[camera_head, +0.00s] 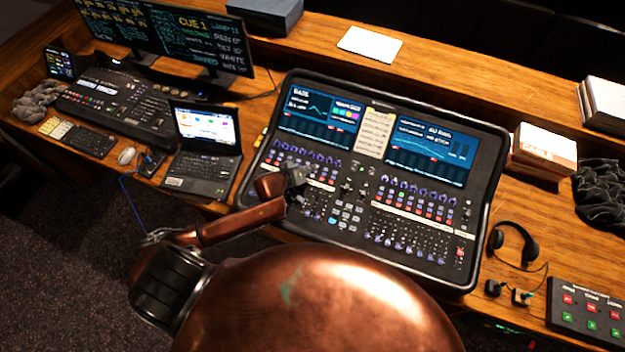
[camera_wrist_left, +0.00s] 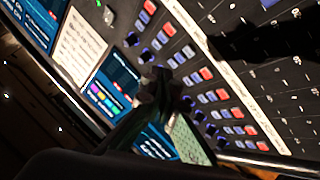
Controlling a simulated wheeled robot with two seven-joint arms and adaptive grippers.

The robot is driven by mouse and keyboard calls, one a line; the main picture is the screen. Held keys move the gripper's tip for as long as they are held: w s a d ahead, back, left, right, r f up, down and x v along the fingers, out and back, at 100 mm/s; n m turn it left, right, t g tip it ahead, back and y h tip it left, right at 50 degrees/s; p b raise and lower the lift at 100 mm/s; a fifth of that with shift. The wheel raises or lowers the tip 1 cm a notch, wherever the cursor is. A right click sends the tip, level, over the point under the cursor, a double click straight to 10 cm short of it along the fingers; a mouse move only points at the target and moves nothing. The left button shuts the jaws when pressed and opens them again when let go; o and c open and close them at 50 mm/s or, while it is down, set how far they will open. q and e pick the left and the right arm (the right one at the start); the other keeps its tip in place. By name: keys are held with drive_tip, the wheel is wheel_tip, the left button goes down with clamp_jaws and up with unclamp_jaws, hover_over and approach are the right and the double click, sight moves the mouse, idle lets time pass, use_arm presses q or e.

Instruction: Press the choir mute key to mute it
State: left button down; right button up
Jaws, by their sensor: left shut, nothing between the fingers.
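The mixing console (camera_head: 371,204) stands in the middle of the desk, with two lit screens, rows of knobs, red keys and faders. Its channel labels are too small to read, so I cannot tell which key is the choir mute. My left gripper (camera_head: 297,178) is shut and empty over the console's left bank of knobs and keys, hiding some of them. In the left wrist view the closed fingertips (camera_wrist_left: 157,86) are beside a row of knobs and red and blue keys (camera_wrist_left: 206,73). Contact with the surface cannot be told. My right gripper is out of view.
A laptop (camera_head: 206,144) and a smaller lighting desk (camera_head: 122,100) stand left of the console. A headset (camera_head: 516,243) and a box with red and green buttons (camera_head: 590,312) lie at right. Books (camera_head: 545,148) are behind.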

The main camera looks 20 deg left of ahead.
sight(311, 178)
use_arm(q)
drive_tip(key=shift+w+f+b, duration=0.15)
drive_tip(key=shift+f+b, duration=0.25)
drive_tip(key=shift+f, duration=1.05)
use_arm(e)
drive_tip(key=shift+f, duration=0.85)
use_arm(q)
drive_tip(key=shift+f, duration=0.1)
drive_tip(key=shift+f, duration=0.3)
drive_tip(key=shift+w+f, duration=0.1)
drive_tip(key=shift+f, duration=0.15)
drive_tip(key=shift+r+p, duration=0.7)
drive_tip(key=shift+p, duration=0.25)
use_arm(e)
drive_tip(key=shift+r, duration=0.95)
